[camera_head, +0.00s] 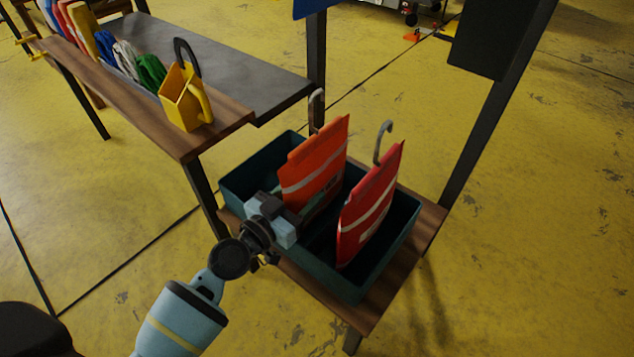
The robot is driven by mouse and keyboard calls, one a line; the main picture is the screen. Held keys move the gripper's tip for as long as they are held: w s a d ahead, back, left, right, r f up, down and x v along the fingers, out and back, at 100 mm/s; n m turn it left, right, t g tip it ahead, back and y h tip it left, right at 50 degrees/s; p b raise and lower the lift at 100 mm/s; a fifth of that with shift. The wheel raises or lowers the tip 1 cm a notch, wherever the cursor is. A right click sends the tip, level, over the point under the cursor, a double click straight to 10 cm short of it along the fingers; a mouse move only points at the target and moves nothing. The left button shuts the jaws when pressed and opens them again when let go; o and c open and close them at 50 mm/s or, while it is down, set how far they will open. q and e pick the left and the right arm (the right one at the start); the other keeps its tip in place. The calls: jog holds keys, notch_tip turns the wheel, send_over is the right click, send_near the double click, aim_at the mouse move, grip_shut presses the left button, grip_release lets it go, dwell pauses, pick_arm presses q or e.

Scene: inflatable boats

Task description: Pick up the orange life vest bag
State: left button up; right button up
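The orange life vest bag (315,165) stands upright in a dark teal crate (262,165), with a grey hook at its top. A red bag (370,205) with a similar hook stands to its right in the same crate. My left gripper (300,212) reaches in from the lower left, at the lower left edge of the orange bag. Its fingertips are partly hidden by the bag and the crate's dark inside, so I cannot tell whether they grip it. My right gripper is not in view.
The crate sits on a low wooden shelf (427,225) between dark metal posts (490,135). A higher bench (225,65) at the upper left holds a yellow container (185,98) and several coloured items. Yellow floor (550,230) is clear at the right.

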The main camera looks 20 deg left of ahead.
pick_arm(q)
jog(key=c, duration=1)
jog(key=shift+r, duration=0.1)
